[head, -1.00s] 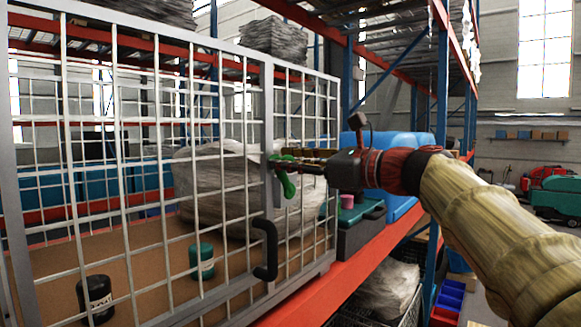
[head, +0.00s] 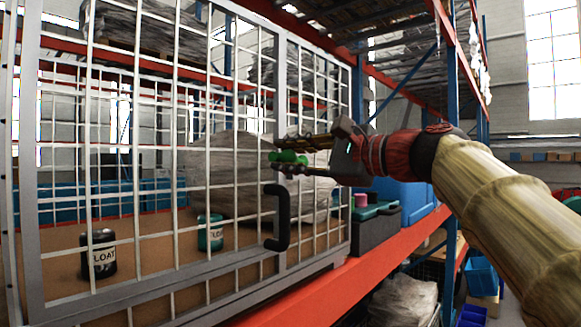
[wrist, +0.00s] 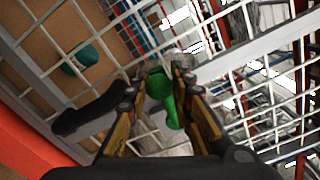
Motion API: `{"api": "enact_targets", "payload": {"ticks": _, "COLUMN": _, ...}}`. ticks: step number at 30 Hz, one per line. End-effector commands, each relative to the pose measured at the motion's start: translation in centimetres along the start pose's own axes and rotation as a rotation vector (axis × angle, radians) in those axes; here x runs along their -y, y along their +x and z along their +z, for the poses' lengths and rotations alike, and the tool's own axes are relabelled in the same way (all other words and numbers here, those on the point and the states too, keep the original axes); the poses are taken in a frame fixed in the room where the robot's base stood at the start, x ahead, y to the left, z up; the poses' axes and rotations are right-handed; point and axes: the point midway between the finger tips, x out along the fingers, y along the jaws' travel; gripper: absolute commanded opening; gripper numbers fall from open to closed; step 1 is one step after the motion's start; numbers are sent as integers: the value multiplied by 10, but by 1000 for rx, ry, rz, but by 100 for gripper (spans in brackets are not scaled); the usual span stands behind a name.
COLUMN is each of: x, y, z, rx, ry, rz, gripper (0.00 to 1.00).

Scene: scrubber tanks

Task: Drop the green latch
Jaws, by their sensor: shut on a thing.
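The green latch (head: 290,157) is on the upright frame bar of the mesh cage door (head: 266,256), above the black handle (head: 277,218). My gripper (head: 284,156) reaches it from the right, one finger above and one below it. In the wrist view the latch (wrist: 160,88) lies between my two fingers (wrist: 161,90), and its rounded end points towards the gripper's palm. My gripper is shut on the latch. The fingers hide part of it and its pivot. The black handle also shows in the wrist view (wrist: 92,112), close beside the left finger.
Inside the cage stand a black can (head: 100,256), a teal can (head: 210,233) and a large wrapped load (head: 235,175). An orange rack beam (head: 320,288) runs below the cage. A dark green case (head: 376,228) stands right of the cage, under my arm.

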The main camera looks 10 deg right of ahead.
Motion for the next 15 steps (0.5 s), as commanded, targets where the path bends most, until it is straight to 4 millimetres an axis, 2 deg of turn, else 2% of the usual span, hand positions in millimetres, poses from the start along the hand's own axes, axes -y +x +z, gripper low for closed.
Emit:
{"api": "enact_targets", "payload": {"ticks": 1, "x": -12, "y": 2, "z": -7, "rx": -1, "ry": -18, "rz": 11, "gripper": 0}}
{"api": "enact_targets", "payload": {"ticks": 15, "x": -20, "y": 2, "z": -12, "rx": -1, "ry": -156, "rz": 14, "gripper": 0}}
